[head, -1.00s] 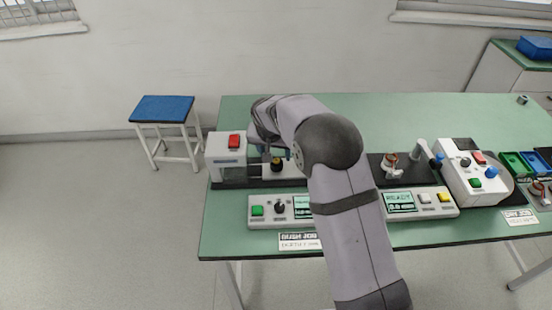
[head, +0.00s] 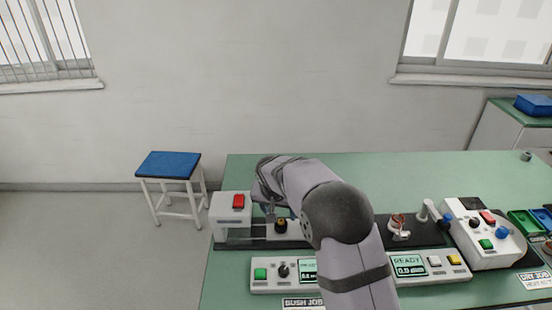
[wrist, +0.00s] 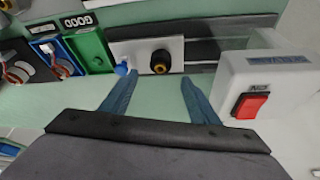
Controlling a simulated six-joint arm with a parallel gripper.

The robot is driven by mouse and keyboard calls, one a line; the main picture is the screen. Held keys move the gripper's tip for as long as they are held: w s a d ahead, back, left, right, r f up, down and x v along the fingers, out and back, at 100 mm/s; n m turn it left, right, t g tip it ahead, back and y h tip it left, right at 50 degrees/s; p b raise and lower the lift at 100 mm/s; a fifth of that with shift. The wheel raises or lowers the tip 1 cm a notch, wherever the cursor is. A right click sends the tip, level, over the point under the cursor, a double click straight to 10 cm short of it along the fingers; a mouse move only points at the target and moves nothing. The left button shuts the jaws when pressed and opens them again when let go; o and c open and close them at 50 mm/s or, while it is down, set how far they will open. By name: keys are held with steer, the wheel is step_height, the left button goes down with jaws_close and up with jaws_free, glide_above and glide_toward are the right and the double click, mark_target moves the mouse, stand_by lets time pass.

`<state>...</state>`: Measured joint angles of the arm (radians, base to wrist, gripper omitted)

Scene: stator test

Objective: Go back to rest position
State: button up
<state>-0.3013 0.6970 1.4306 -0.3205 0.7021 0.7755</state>
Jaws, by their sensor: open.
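My gripper (wrist: 156,84) is open and empty; its two blue fingers stand apart in the wrist view. A dark round fitting with a brass-coloured centre (wrist: 160,62) sits on a pale plate beyond the fingertips, and nothing is between the fingers. In the head view my gripper (head: 270,214) is partly hidden by the arm and is close to the same fitting (head: 281,226) at the bench's left end. I cannot tell the exact gap between them.
A white box with a red button (head: 238,202) stands beside the fitting. Control panels (head: 262,274) line the green bench's front (head: 400,175). A white station with coloured buttons (head: 484,232) stands right. Green (wrist: 92,50) and blue (wrist: 55,58) trays show left in the wrist view.

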steer(key=s+d+n+g, duration=0.1)
steer(key=s+d, duration=0.3)
steer(key=s, duration=0.7)
steer(key=s+d+n+g, duration=0.1)
steer(key=s+d, duration=0.3)
steer(key=s, duration=0.8)
steer(key=s+d+n+g+y, duration=0.1)
steer(key=s+d, duration=0.3)
steer(key=s, duration=0.7)
steer(key=shift+s+g, duration=0.25)
steer(key=shift+g, duration=0.35)
